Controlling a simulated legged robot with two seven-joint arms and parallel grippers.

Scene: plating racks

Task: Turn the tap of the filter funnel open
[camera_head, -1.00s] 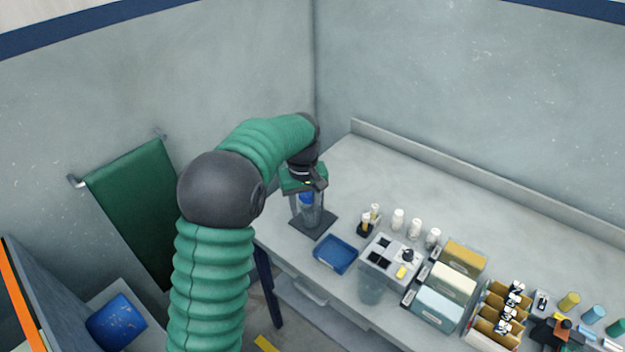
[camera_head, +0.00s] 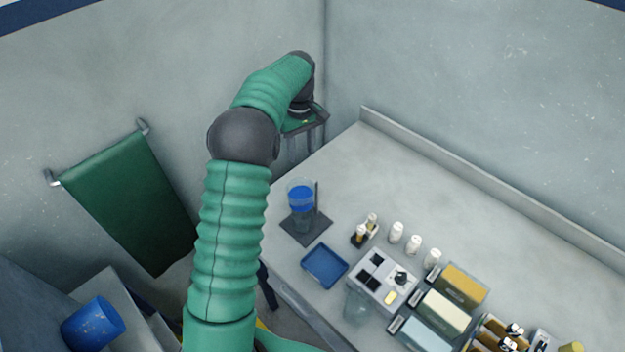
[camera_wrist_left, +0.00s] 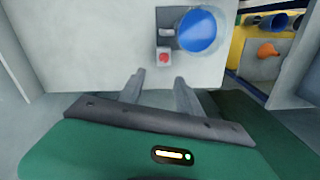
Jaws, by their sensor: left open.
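The filter funnel (camera_head: 301,194) is a clear vessel with blue contents, upright on a dark square base with a thin post at the table's left end. In the left wrist view its round blue top (camera_wrist_left: 197,31) shows beside a small grey block with a red knob (camera_wrist_left: 164,57); I cannot tell if this knob is the tap or how it is turned. My left gripper (camera_head: 309,142) is open and empty, beyond and above the funnel near the wall corner, apart from it. Its fingers (camera_wrist_left: 160,80) point toward the red knob in the wrist view. My right gripper is out of view.
A blue tray (camera_head: 324,266) lies in front of the funnel. A grey holder (camera_head: 386,281), white bottles (camera_head: 396,232) and box racks (camera_head: 460,287) stand to the right. The table's back (camera_head: 400,180) is clear. A green cloth (camera_head: 130,205) hangs on the left.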

